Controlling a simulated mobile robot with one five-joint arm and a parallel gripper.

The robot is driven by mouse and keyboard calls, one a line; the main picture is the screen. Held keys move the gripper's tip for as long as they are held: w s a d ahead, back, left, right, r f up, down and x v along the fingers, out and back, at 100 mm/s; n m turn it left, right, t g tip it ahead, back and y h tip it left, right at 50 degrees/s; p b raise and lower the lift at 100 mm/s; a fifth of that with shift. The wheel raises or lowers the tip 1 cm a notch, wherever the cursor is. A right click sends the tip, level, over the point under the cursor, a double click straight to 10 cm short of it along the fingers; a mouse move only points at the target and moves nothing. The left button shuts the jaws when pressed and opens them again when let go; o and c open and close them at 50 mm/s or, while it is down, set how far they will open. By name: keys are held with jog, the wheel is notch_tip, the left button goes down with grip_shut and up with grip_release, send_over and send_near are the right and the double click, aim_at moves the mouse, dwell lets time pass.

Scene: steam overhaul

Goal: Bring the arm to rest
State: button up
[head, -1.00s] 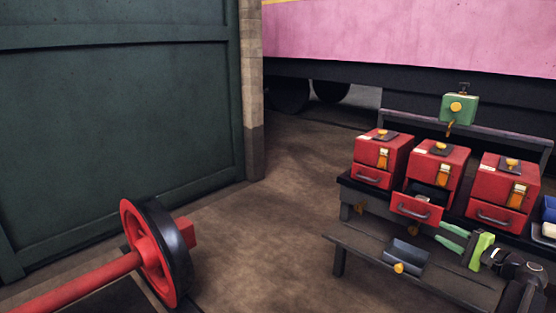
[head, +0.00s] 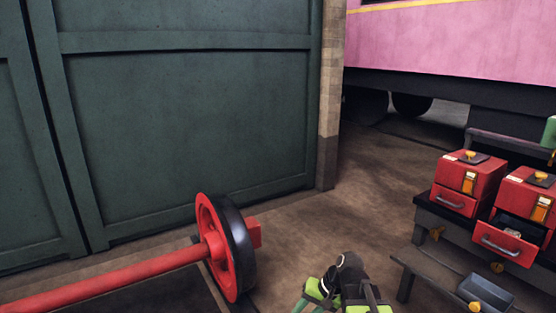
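My gripper (head: 305,304) is at the bottom edge of the head view, right of centre. Its green parts and the dark arm joint above them show. The fingertips are cut off by the frame edge, so I cannot tell how far apart they are or whether they hold anything. The gripper appears over the floor, apart in the picture from the bench at the right.
Red boxes with drawers (head: 466,184) stand on a dark bench (head: 430,213) at right. One drawer (head: 507,242) is open. A grey tray (head: 485,291) lies on the lower shelf. A red-and-black wheel (head: 228,247) on a red axle stands left. Brown floor (head: 370,185) between is clear.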

jog(key=s+d+n+g+h+p, duration=0.1)
jog(key=s+d+n+h+p, duration=0.15)
jog(key=s+d+h, duration=0.45)
notch_tip(320, 180, up, 33)
jog(key=w+d+y+p, duration=0.1)
jog(key=w+p, duration=0.1)
jog(key=p, duration=3.1)
jog(key=shift+d+f+y, duration=0.2)
jog(key=shift+d+y, duration=0.1)
jog(key=shift+d, duration=0.05)
jog(key=shift+m, duration=0.25)
